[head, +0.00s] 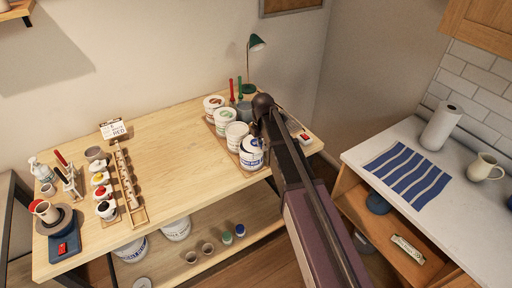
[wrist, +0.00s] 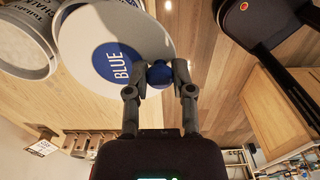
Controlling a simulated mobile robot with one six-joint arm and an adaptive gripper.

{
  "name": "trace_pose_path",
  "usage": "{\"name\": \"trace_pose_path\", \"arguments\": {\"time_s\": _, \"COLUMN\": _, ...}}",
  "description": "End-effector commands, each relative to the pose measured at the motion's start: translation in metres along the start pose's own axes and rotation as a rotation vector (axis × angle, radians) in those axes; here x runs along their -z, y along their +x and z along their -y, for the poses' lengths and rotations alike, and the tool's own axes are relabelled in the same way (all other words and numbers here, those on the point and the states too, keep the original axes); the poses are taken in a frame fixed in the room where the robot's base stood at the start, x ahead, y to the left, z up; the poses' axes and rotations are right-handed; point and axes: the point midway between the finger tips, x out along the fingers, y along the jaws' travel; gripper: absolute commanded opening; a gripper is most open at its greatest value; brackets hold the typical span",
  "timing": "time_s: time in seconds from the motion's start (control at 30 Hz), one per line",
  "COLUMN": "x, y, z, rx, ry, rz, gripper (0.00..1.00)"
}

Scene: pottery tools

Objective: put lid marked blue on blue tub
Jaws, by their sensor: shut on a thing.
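The lid marked blue (wrist: 98,30) is a white disc with a round blue label reading BLUE and a blue knob (wrist: 159,75). My gripper (wrist: 158,82) is shut on that knob, one finger on each side. In the head view the blue tub (head: 251,158), white with a blue label, stands at the front of the tub group near the table's right end. My gripper is just above or beside it, its tips partly hidden by my arm. I cannot tell whether the lid touches the tub's rim.
More white tubs (head: 226,117) stand behind the blue tub, close together. A green lamp (head: 257,42) and red and green handled tools stand behind them. The table's middle (head: 170,150) is clear.

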Motion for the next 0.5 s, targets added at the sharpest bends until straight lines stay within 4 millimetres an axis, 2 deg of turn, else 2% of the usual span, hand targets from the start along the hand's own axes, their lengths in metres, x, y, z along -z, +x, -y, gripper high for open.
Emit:
{"name": "trace_pose_path", "arguments": {"time_s": 0.03, "x": 0.000, "y": 0.001, "z": -0.011, "rx": 0.000, "ry": -0.001, "rz": 0.000, "gripper": 0.00}}
{"name": "trace_pose_path", "arguments": {"time_s": 0.17, "x": 0.001, "y": 0.002, "z": -0.022, "rx": 0.000, "ry": 0.000, "rz": 0.000, "gripper": 0.00}}
{"name": "trace_pose_path", "arguments": {"time_s": 0.5, "x": 0.001, "y": 0.002, "z": -0.024, "rx": 0.000, "ry": 0.001, "rz": 0.000, "gripper": 0.00}}
